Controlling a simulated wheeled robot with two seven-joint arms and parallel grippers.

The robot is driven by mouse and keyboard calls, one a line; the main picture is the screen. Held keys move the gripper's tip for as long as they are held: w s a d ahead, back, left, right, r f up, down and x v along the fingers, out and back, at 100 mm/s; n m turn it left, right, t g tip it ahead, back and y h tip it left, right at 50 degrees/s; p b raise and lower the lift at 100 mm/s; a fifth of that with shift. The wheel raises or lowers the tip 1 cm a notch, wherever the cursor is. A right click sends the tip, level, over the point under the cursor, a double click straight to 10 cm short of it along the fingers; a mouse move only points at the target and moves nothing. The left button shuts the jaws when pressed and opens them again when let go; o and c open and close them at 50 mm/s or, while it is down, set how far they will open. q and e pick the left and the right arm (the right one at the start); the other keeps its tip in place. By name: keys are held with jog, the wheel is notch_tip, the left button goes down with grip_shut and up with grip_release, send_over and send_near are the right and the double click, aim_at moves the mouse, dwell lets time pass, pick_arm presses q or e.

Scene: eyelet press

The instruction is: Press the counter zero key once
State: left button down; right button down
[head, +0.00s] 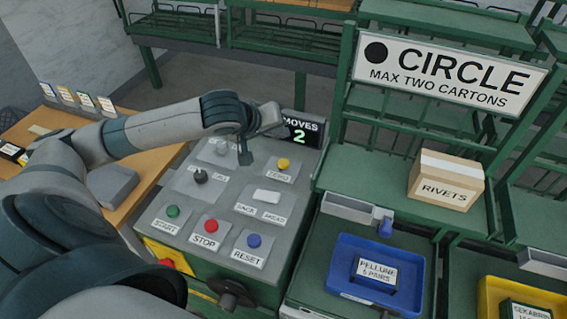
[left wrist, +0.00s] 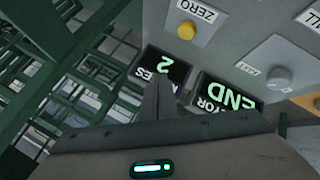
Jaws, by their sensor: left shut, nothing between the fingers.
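The zero key (head: 284,164) is a round yellow button above a ZERO label on the grey control panel. It also shows in the left wrist view (left wrist: 187,30), near the top. My left gripper (head: 245,158) hangs over the panel, to the left of the zero key in the head view, and looks apart from it. Its fingers (left wrist: 160,88) are closed together and empty. The dark counter display (head: 300,132) behind the key reads MOVES 2. It shows upside down in the left wrist view (left wrist: 165,68), partly hidden by the fingers. My right gripper is not in view.
The panel also carries a black knob (head: 200,176), green start (head: 172,211), red stop (head: 211,226) and blue reset (head: 254,241) buttons, and a white rocker (head: 267,196). To the right are a blue tray (head: 345,250) and a rivets carton (head: 446,180).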

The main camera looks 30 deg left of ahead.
pick_arm(q)
jog(key=b, duration=0.6)
send_over(281, 165)
notch_tip(281, 165, down, 6)
jog(key=shift+a+r, duration=0.1)
jog(key=shift+f, duration=0.95)
dwell(0.4)
jog(key=shift+f, duration=0.45)
dwell(0.4)
